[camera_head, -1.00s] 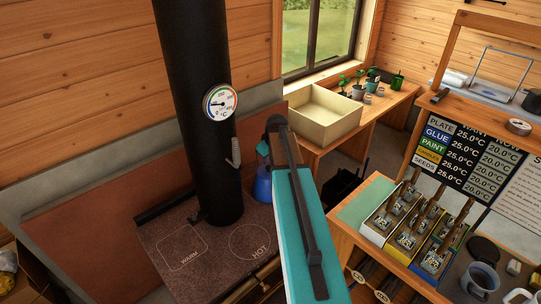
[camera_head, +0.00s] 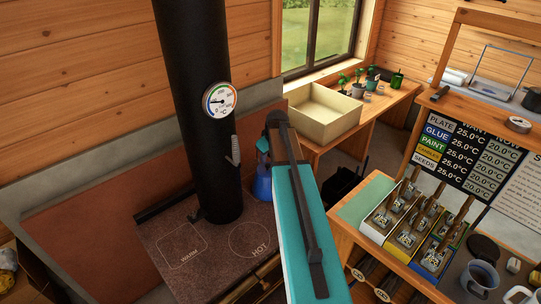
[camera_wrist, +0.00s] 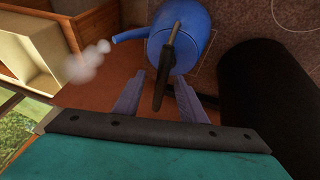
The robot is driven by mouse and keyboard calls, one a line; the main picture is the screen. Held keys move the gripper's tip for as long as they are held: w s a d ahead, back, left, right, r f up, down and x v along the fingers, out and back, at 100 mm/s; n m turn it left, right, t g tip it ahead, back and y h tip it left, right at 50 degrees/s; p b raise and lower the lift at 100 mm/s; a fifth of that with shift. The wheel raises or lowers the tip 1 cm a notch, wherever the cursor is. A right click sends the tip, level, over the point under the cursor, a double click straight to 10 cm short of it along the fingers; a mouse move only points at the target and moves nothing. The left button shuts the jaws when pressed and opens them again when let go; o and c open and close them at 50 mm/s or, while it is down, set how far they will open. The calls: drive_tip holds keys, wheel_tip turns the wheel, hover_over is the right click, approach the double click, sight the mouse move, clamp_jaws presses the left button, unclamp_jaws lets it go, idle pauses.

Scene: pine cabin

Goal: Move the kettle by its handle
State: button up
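The blue kettle (camera_wrist: 180,28) stands at the top of the wrist view with its spout pointing left. Its dark handle (camera_wrist: 166,65) reaches down between the two fingers of my gripper (camera_wrist: 160,90). The fingers are apart, with a visible gap on each side of the handle. In the head view the kettle (camera_head: 262,187) stands at the right of the stove top, partly hidden behind my teal arm. The handle's hold on the kettle and most of my gripper are hidden there.
The stove top (camera_head: 192,262) has WARM and HOT zones. A black flue (camera_head: 200,120) with a gauge rises close to the kettle. Pale steam (camera_wrist: 88,62) hangs by the spout. A cream box (camera_head: 318,115) sits on the bench behind. A tool counter (camera_head: 365,192) stands right.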

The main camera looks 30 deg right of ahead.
drive_tip(key=b+v, duration=0.2)
drive_tip(key=v, duration=0.9)
idle(0.9)
